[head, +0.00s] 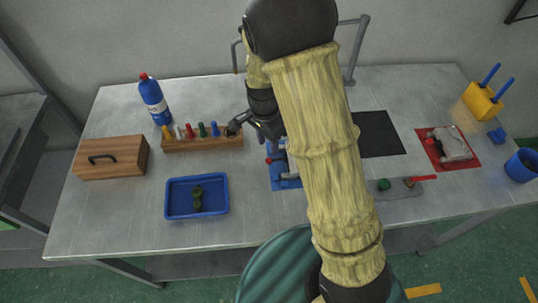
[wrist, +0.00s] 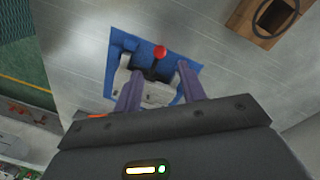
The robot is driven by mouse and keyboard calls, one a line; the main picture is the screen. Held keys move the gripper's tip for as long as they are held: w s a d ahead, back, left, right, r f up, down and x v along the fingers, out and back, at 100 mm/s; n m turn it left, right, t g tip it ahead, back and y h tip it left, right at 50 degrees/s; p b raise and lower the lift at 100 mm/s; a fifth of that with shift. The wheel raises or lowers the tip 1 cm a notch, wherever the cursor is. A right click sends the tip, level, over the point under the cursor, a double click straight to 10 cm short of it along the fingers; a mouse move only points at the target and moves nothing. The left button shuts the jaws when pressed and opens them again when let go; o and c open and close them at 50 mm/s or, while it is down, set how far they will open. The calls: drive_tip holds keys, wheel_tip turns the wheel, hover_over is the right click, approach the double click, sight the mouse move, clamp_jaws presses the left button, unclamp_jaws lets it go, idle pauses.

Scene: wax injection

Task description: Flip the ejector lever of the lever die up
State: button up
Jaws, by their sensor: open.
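The lever die (wrist: 158,88) is a grey block on a blue base plate (wrist: 190,70) in the wrist view. Its ejector lever (wrist: 154,68) is a dark arm ending in a red ball knob. My gripper (wrist: 159,70) is open and empty, with its two purple-grey fingers apart in front of the die. In the picture the lever lies between the fingertips, but I cannot tell how far off it is. The fingers hide parts of the block. In the head view, my arm covers most of the die; part of its blue plate (head: 285,183) shows.
A wooden rack with coloured pegs (head: 203,143) stands left of the die. A blue tray (head: 197,213) with a dark green piece, a wooden box (head: 112,167) and a blue bottle (head: 153,98) are further left. A black mat (head: 378,135) and a red mat (head: 467,163) lie right.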

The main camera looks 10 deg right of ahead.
sight(276, 159)
drive_tip(key=f, duration=0.6)
drive_tip(key=shift+s+d+f, duration=0.2)
drive_tip(key=shift+s+f, duration=0.05)
drive_tip(key=shift+f, duration=0.1)
drive_tip(key=shift+c, duration=0.2)
clamp_jaws()
